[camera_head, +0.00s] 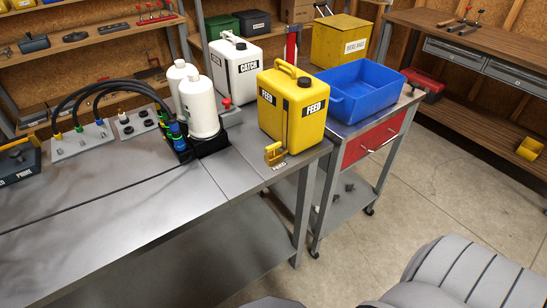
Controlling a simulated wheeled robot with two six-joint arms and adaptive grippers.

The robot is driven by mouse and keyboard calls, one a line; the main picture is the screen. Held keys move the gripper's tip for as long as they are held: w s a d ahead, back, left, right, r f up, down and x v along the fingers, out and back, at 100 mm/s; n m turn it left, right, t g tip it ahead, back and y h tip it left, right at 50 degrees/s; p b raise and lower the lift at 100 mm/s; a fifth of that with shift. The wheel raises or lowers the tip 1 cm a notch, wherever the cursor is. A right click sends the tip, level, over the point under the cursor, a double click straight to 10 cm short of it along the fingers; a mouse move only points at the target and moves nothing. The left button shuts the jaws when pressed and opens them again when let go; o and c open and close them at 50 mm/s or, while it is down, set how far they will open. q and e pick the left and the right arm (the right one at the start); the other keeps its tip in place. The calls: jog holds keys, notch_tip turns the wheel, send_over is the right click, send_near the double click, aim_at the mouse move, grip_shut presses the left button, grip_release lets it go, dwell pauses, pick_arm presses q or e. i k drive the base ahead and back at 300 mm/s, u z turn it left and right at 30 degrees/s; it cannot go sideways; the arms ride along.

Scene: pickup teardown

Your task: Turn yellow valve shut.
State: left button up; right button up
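A small yellow valve (274,154) stands at the front right corner of the grey metal bench, just in front of the yellow FEED jug (289,112). A small label lies at the bench edge below it. The valve is too small to tell whether it is turned open or shut. Neither of my grippers shows in the head view, and nothing touches the valve.
A white CATCH jug (235,68) and two white bottles (199,106) stand behind and left of the valve. A blue bin (358,92) sits on the cart to the right. Black hoses (90,92) arch at the left. The bench front (150,225) is mostly clear.

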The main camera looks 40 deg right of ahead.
aim_at(272, 148)
jog(key=z, duration=0.55)
jog(key=k, duration=0.65)
jog(key=z, duration=0.95)
jog(key=i, duration=1.3)
jog(key=u, duration=0.4)
